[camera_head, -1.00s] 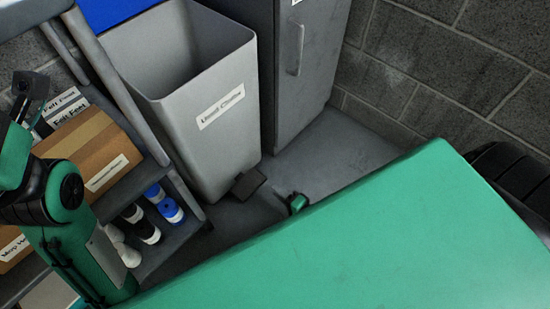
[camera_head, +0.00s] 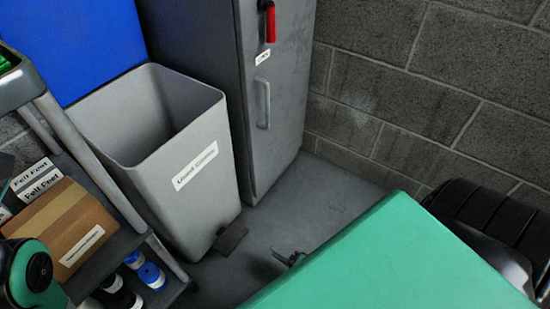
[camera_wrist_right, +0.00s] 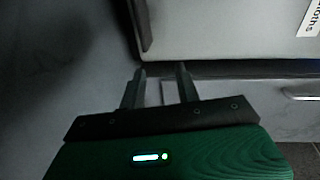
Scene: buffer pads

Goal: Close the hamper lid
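The hamper (camera_head: 205,185) is a tall grey bin with a white label and an open top, at the left of the head view. Its blue lid (camera_head: 75,45) stands raised behind the opening. A dark pedal (camera_head: 231,238) sticks out at its base. My right gripper (camera_head: 288,258) is low near the floor, to the right of the pedal and apart from it, partly hidden by my green body. In the right wrist view its two fingers (camera_wrist_right: 160,86) are apart with nothing between them; the hamper's labelled face (camera_wrist_right: 230,30) is ahead. My left gripper is out of view.
A grey cabinet (camera_head: 285,100) with a handle stands right of the hamper. A cart (camera_head: 125,245) with a cardboard box (camera_head: 65,225) and several bottles is at the left. Block wall (camera_head: 420,90) closes the right side. Bare floor (camera_head: 325,210) lies before the cabinet.

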